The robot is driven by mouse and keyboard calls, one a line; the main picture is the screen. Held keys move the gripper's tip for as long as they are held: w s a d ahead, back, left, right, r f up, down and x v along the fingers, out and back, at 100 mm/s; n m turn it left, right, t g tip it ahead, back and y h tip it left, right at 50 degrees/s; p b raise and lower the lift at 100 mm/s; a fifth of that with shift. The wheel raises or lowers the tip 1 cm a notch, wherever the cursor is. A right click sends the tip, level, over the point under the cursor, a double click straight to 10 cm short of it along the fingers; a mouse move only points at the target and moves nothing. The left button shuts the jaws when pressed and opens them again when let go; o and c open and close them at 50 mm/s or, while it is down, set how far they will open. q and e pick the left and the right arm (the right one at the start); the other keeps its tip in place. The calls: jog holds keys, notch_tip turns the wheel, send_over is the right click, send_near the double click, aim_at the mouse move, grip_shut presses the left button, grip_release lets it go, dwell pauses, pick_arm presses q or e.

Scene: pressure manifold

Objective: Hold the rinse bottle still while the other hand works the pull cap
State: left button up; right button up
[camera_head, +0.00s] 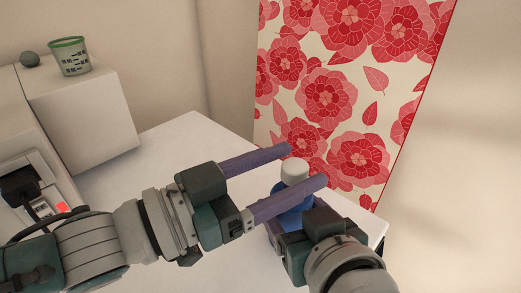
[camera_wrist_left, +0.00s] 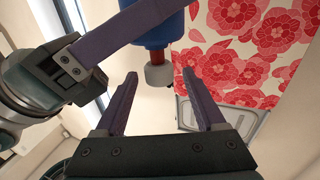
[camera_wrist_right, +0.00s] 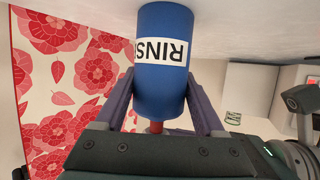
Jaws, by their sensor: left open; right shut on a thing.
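The blue rinse bottle (camera_head: 291,217) stands on the white table, with a pale cap (camera_head: 294,170) on top. In the right wrist view the bottle (camera_wrist_right: 163,90) looks upside down with a white label, partly hidden, and a red neck (camera_wrist_right: 156,127). My right gripper (camera_head: 297,225) is shut on the bottle's body, a finger on each side. My left gripper (camera_head: 305,164) is open, its fingers reaching to either side of the cap. In the left wrist view the cap (camera_wrist_left: 159,75) sits between the fingertips with a gap on both sides.
A white table (camera_head: 150,215) spreads left of the bottle with free room. A device with a red light (camera_head: 62,207) sits at far left. A red floral panel (camera_head: 330,95) stands behind.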

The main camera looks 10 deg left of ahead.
pick_arm(q)
jog(key=v, duration=1.1)
pick_arm(e)
jog(key=o, duration=1.5)
